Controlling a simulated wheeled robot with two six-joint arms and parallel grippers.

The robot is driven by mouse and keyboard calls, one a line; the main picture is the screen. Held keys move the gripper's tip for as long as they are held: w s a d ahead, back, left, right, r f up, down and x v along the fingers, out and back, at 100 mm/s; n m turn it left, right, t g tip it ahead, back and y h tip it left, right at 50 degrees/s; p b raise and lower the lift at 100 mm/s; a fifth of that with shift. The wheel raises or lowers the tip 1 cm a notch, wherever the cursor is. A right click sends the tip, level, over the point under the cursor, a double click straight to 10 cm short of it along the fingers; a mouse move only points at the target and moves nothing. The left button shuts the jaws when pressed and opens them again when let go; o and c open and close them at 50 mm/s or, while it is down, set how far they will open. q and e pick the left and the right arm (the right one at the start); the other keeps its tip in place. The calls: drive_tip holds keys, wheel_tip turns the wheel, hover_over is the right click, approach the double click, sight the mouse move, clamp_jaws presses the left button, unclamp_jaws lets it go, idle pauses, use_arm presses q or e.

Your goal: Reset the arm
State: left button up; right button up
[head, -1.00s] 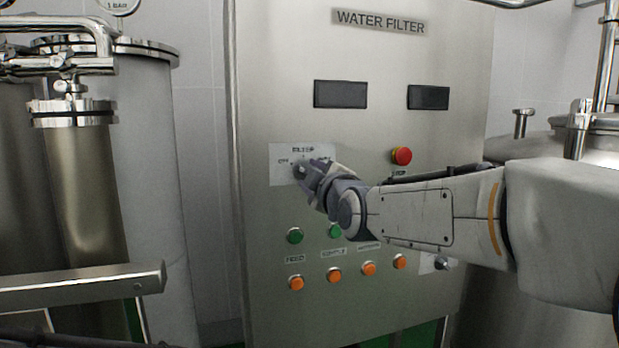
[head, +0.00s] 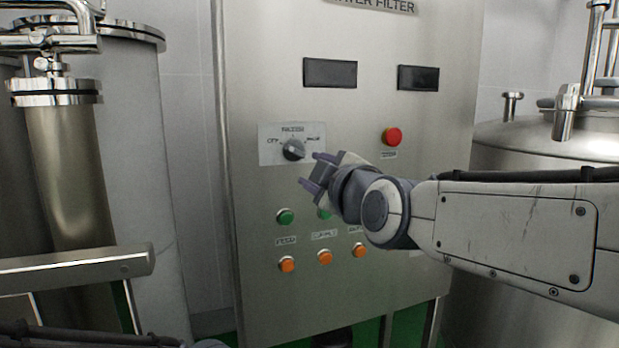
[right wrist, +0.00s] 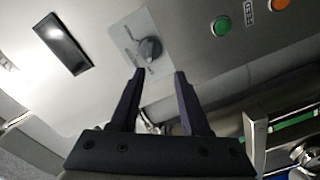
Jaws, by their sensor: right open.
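My right gripper (head: 312,170) is open and empty in front of the water filter panel (head: 245,235). Its fingers point at the panel, just right of and below a dark rotary knob (head: 293,149) on a white label plate (head: 268,153), and do not hold the knob. In the right wrist view the two fingers (right wrist: 157,78) are spread apart, with the knob (right wrist: 151,48) beyond them. My left gripper is not visible; only a dark part of my own body shows at the bottom left of the head view.
A red button (head: 391,137) is right of the knob. A green button (head: 285,216) and orange buttons (head: 286,264) sit below. Steel tanks (head: 535,150) stand at right, with a steel column (head: 68,170) and horizontal bar (head: 75,271) at left.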

drive_tip(key=s+a+f+m+g, duration=0.2)
drive_tip(key=s+f+g, duration=0.25)
drive_tip(key=f, duration=0.55)
drive_tip(key=s+a+f+m+g, duration=0.1)
drive_tip(key=s+a+f+g, duration=0.3)
drive_tip(key=f, duration=0.6)
drive_tip(key=s+d+f+m+g+h, duration=0.2)
drive_tip(key=s+d+f+g, duration=0.2)
drive_tip(key=s+f, duration=0.3)
drive_tip(key=s+d+f+m+g+h, duration=0.2)
drive_tip(key=s+f, duration=0.5)
drive_tip(key=s, duration=0.6)
drive_tip(key=shift+s+d+m+g+h, duration=0.2)
drive_tip(key=shift+d+m+g+h, duration=0.3)
drive_tip(key=shift+d+g, duration=0.55)
